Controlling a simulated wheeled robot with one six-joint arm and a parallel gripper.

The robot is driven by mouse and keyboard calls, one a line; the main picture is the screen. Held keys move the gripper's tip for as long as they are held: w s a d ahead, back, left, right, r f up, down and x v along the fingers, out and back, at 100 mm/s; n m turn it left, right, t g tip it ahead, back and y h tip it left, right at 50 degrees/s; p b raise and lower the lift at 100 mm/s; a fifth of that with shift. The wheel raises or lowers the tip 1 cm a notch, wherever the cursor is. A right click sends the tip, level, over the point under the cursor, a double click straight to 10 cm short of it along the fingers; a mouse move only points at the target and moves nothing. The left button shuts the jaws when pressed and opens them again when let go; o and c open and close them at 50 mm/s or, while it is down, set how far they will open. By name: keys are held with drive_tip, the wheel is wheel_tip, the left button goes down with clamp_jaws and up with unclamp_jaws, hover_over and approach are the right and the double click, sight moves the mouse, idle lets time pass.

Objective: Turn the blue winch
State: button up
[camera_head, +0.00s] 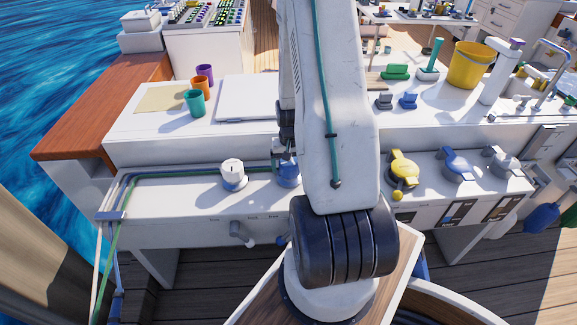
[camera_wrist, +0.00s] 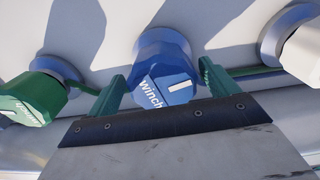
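The blue winch (camera_wrist: 166,78) is a faceted knob with the word "winch" and a white mark on its top, set in a round base on a pale panel. It also shows in the camera_head view (camera_head: 288,174), partly covered by my arm. My gripper (camera_wrist: 161,72) is open, with one teal finger on each side of the winch. A gap shows between the left finger and the knob. The right finger is closer to it, and I cannot tell whether it touches. In the camera_head view my arm hides most of the gripper.
A green knob (camera_wrist: 36,98) is left of the winch in the wrist view, and a white knob (camera_wrist: 303,52) is right. The white knob (camera_head: 233,174) also shows in the camera_head view. Yellow (camera_head: 403,168) and blue (camera_head: 456,165) valves are further right. Cups (camera_head: 195,102) stand behind.

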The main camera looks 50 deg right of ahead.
drive_tip(key=shift+r, duration=0.1)
drive_tip(key=shift+w+r, duration=0.1)
drive_tip(key=shift+r, duration=0.25)
wheel_tip(320, 180, up, 7)
drive_tip(key=shift+f, duration=0.1)
idle(0.6)
